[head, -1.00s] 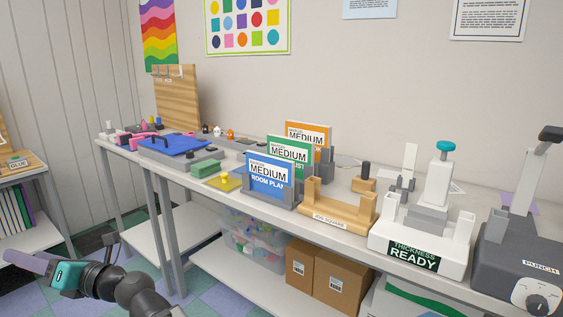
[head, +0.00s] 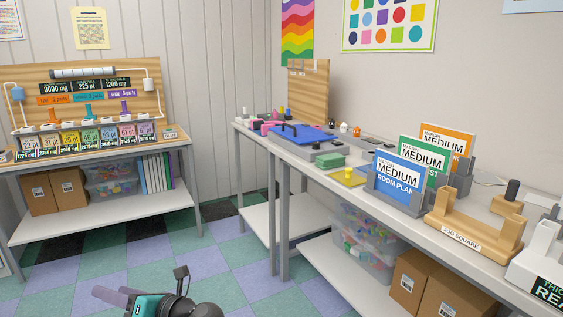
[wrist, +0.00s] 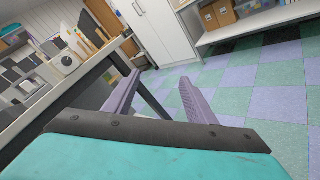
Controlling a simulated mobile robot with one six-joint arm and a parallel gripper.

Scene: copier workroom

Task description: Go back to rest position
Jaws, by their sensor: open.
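My gripper (head: 118,298) shows at the bottom of the head view, low over the floor and in front of the tables. In the wrist view its two purple fingers (wrist: 160,98) are spread apart with nothing between them. It is clear of both tables and touches nothing that I can see.
A long table (head: 318,166) on the right holds a blue tray, sign holders and a wooden jog square (head: 474,236). A shelf table (head: 100,222) with coloured bottles and boxes stands on the left. The checkered floor (head: 230,258) between them is open.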

